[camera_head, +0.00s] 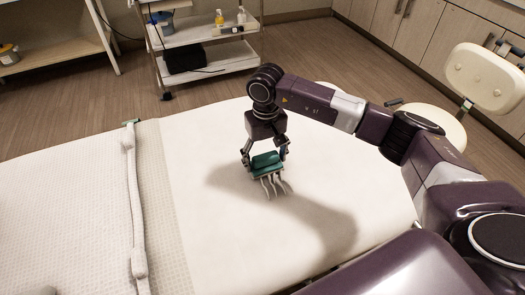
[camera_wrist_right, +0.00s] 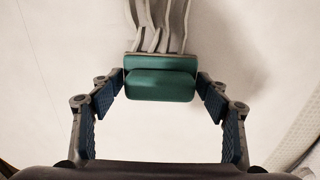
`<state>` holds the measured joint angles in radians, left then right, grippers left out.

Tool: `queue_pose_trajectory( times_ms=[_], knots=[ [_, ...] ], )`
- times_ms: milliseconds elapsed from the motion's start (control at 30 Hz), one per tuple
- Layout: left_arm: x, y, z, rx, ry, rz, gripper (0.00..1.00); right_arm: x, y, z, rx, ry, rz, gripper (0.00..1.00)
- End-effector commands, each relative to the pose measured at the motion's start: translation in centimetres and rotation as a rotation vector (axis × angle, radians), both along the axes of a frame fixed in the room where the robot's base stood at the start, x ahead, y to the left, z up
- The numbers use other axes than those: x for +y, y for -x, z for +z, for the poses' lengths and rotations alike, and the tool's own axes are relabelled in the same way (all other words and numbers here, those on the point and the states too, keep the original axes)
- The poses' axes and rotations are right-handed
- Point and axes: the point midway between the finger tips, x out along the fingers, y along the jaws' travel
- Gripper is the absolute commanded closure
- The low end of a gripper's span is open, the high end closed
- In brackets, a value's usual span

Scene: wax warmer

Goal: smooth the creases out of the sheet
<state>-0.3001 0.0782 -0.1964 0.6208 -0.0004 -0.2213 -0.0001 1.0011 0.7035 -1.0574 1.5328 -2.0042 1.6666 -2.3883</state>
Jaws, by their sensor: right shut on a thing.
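The white sheet (camera_head: 330,130) lies over the bed and looks mostly flat, with no strong creases that I can make out. It also fills the background of the right wrist view (camera_wrist_right: 60,60). My right gripper (camera_head: 265,158) is over the middle of the sheet, shut on the green handle of a rake-like tool (camera_wrist_right: 160,78). The tool's several pale curved tines (camera_head: 273,186) point toward the front of the bed. I cannot tell whether the tines touch the sheet. My left gripper is not in view.
A textured blanket (camera_head: 70,190) with a raised pale roll (camera_head: 134,190) covers the bed's left part. A trolley (camera_head: 205,60) with bottles stands behind the bed. A cream chair (camera_head: 480,80) is at the right, near cabinets (camera_head: 420,30).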

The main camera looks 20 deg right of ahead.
Motion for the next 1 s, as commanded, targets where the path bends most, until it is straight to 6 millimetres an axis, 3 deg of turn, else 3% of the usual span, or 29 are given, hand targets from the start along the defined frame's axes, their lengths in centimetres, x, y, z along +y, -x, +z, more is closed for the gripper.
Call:
queue_pose_trajectory(
  times_ms=[133,767,1000],
  knots=[
    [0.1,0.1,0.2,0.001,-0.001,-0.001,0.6,0.1,0.8,0.0,0.0,-0.001,0.001,0.5],
    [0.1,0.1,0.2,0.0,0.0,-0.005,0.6,0.1,0.9,0.0,0.0,-0.001,0.0,0.5],
    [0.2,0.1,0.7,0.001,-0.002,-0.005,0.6,0.1,2.9,0.0,0.001,0.0,0.001,0.5]
  ],
)
